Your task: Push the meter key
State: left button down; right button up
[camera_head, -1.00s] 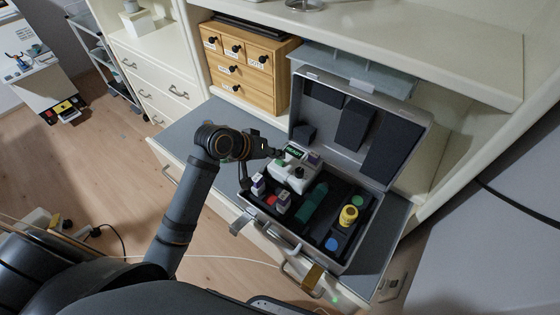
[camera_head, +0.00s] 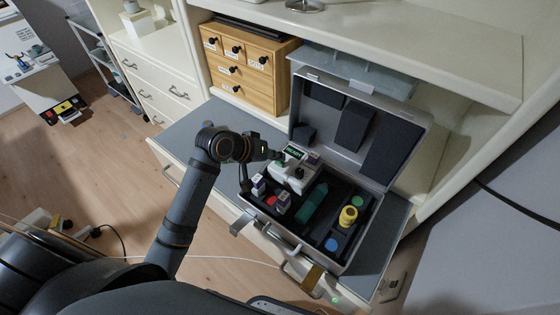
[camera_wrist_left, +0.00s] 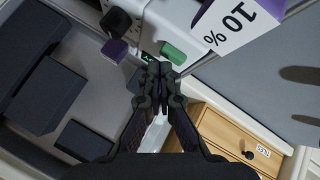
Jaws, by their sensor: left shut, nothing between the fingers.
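The white meter (camera_head: 291,177) stands in the open case, with a lit green display (camera_head: 293,153), a dark knob and coloured keys. My left gripper (camera_head: 277,155) is shut and empty at the display end of the meter. In the wrist view its fingertips (camera_wrist_left: 160,72) lie just below the green key and partly cover the display. I cannot tell whether they touch the meter. My right gripper is not in view.
The grey case (camera_head: 238,226) lies open on the grey worktop (camera_head: 186,137), lid raised behind. It holds small boxes, a green bottle (camera_head: 312,201) and a yellow container (camera_head: 348,216). A wooden drawer unit (camera_head: 252,85) stands behind.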

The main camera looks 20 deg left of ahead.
aim_at(277, 163)
pick_arm(q)
jog(key=shift+f, duration=0.45)
dwell(0.5)
jog(key=shift+r+p, duration=0.75)
jog(key=shift+p, duration=0.35)
notch_tip(277, 163, up, 6)
jog(key=p, duration=0.7)
jog(key=shift+p, duration=0.35)
jog(key=shift+s+a+r, duration=0.15)
